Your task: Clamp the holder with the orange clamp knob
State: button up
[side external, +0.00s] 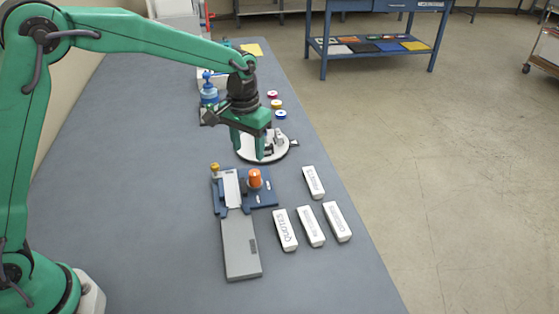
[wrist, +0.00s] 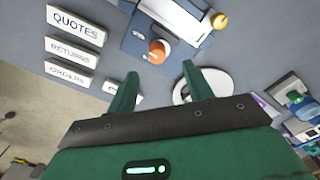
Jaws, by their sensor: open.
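The orange clamp knob (side external: 255,178) stands upright on the right part of the blue holder (side external: 262,199). In the wrist view the knob (wrist: 158,50) shows ahead of my fingers, on the blue holder (wrist: 134,42). A light grey plate lies in the holder's channel, and a darker grey plate (side external: 240,250) extends from its near side. My gripper (side external: 249,150) is above and behind the holder, pointing down, apart from the knob. In the wrist view its two green fingers (wrist: 155,85) are spread with nothing between them.
Several white labelled blocks (side external: 310,226) lie right of the holder, near the table edge. A round white device (side external: 276,147) is behind my gripper. A blue bottle (side external: 209,90) and small coloured spools (side external: 277,104) stand farther back. The table's left side is clear.

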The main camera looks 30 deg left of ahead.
aim_at(254, 172)
jog(key=shift+w+d+f, duration=0.2)
jog(key=shift+w+f, duration=0.05)
jog(key=shift+f, duration=0.2)
jog(key=shift+w+d+f, duration=0.15)
jog(key=shift+w+f, duration=0.05)
jog(key=shift+f, duration=0.2)
jog(key=shift+f, duration=0.15)
jog(key=shift+f, duration=3.75)
jog(key=c, duration=1)
jog(key=shift+o, duration=0.2)
